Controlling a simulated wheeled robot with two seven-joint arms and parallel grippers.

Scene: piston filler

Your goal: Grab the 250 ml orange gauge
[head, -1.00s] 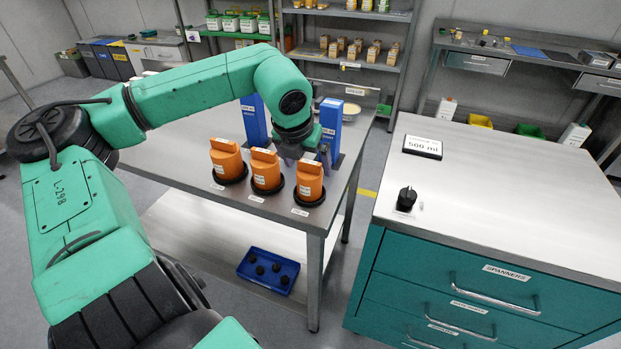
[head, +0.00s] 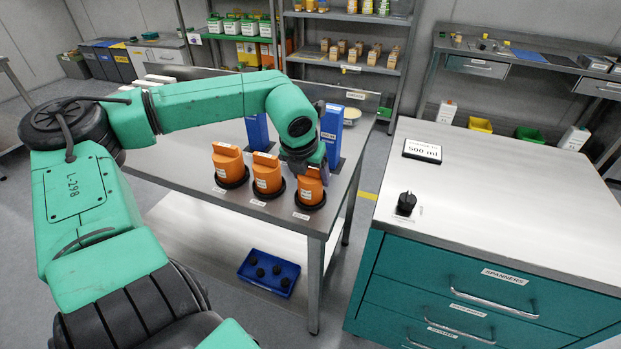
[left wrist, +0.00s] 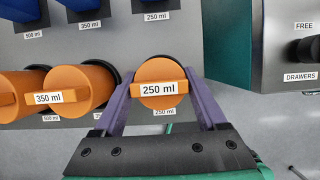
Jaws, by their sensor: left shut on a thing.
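The 250 ml orange gauge (head: 310,188) is the rightmost of three orange gauges, in a black round holder on the steel table. My left gripper (head: 308,170) is over its top in the head view. In the left wrist view the purple fingers of the gripper (left wrist: 158,95) are on both sides of the gauge labelled 250 ml (left wrist: 160,72), shut on it. The 350 ml orange gauge (left wrist: 78,88) sits beside it at left, and the third orange gauge (head: 228,163) stands farther left. My right gripper does not show.
Blue blocks (head: 331,131) stand behind the orange gauges on the table. A blue bin (head: 269,272) with black knobs is on the lower shelf.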

